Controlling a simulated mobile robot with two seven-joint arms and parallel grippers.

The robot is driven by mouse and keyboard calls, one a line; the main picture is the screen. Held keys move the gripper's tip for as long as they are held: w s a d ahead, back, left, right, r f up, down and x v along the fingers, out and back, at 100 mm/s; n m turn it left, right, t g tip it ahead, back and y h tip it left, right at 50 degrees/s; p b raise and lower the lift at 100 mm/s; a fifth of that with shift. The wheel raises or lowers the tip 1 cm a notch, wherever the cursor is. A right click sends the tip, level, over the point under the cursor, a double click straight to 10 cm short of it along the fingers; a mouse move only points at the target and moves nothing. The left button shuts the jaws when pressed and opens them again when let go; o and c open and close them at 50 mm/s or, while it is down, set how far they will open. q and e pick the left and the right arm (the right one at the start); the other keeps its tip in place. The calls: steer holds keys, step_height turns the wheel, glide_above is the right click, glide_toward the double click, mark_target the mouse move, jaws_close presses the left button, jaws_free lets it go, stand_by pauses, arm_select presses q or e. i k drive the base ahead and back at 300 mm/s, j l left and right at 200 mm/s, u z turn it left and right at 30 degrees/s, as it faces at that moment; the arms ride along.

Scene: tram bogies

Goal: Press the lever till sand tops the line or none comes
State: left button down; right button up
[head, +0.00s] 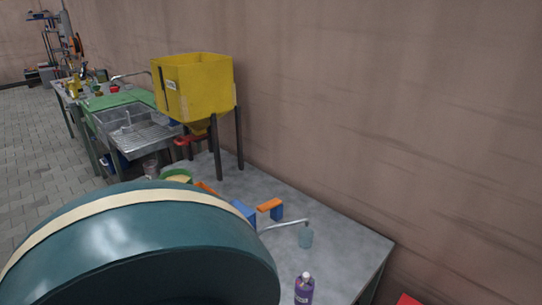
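A yellow hopper (205,90) stands on dark legs at the back of the grey table (345,245). Its front has a white label and a dark upright slot. A red part (190,140), which looks like the lever, sits low at the hopper's outlet. A green-rimmed round container (176,174) with something tan in it stands in front of the hopper; its lower part is hidden. I cannot make out a fill line or any falling sand. Neither of my grippers shows in the head view.
An orange and blue tool (271,208), a small greyish bottle (306,236) by a curved metal tube and a purple bottle (304,289) are on the table. A metal sink (140,132) stands beyond. The wall runs along the right. The table's near left is hidden.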

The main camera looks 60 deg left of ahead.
mark_target(271, 204)
steer(key=k+j+z, duration=0.1)
steer(key=j, duration=0.25)
steer(key=k+j+z, duration=0.25)
steer(key=k+j, duration=0.15)
steer(key=j, duration=0.2)
steer(key=k+j, duration=0.25)
steer(key=j, duration=0.2)
steer(key=k+j, duration=0.25)
steer(key=j, duration=0.2)
steer(key=k+j+z, duration=0.1)
steer(key=j, duration=0.35)
steer(key=k+j, duration=0.65)
steer(key=j, duration=0.2)
steer(key=i, duration=1)
steer(key=l+z, duration=0.05)
